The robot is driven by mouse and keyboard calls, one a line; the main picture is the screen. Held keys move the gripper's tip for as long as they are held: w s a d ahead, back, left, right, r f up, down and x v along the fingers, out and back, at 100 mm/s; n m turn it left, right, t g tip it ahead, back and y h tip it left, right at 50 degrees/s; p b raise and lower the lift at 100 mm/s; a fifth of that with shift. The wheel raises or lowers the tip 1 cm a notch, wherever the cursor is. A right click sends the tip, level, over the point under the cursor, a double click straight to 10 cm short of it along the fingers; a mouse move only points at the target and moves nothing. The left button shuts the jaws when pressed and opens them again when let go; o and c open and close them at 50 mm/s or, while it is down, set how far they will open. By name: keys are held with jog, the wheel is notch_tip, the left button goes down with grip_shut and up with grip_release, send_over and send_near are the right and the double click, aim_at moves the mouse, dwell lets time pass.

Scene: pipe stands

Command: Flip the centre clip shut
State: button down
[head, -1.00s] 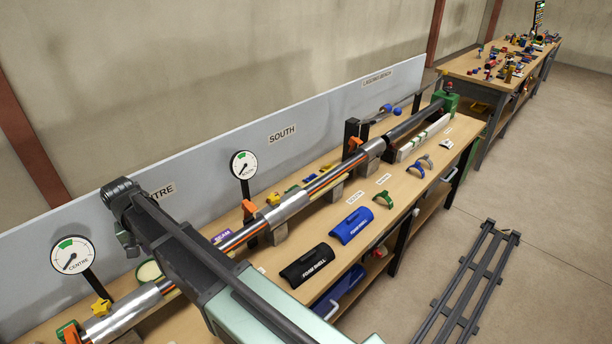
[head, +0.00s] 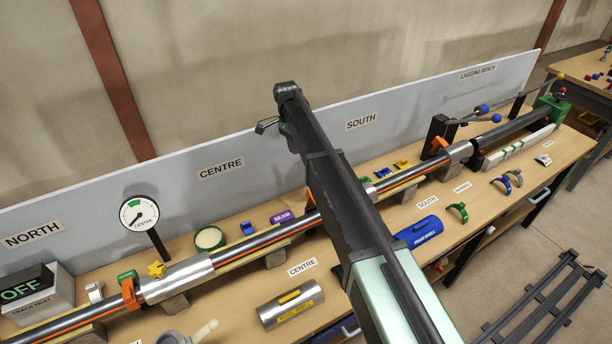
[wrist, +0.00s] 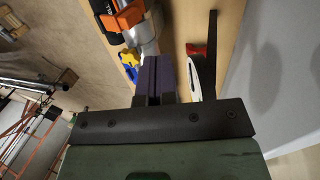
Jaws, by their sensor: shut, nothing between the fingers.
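Orange clips sit along the pipe (head: 262,242) in the head view. One orange clip (head: 129,294) is at the left end of the silver sleeve (head: 178,279) by the CENTRE gauge (head: 139,213). A second orange clip (head: 310,197) is partly behind my arm, and a third (head: 440,146) is farther right. I cannot tell whether these clips are open. My gripper (wrist: 155,62) is shut and empty in the wrist view. An orange clip (wrist: 125,16) on the pipe lies beyond and left of the fingertips, apart from them. The head view does not show the fingers clearly.
A grey backboard (head: 235,150) runs behind the bench. A metal shell (head: 290,305), a blue foam shell (head: 419,232) and small rings lie along the front. A yellow knob (head: 156,269) stands behind the sleeve. Free room is above the bench.

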jog(key=s+d+f+b, duration=0.3)
jog(key=s+f+b, duration=0.2)
jog(key=f+b, duration=0.5)
jog(key=shift+s+d+f, duration=0.2)
jog(key=shift+d+f, duration=0.1)
jog(key=shift+s+d, duration=0.1)
jog(key=shift+s, duration=0.05)
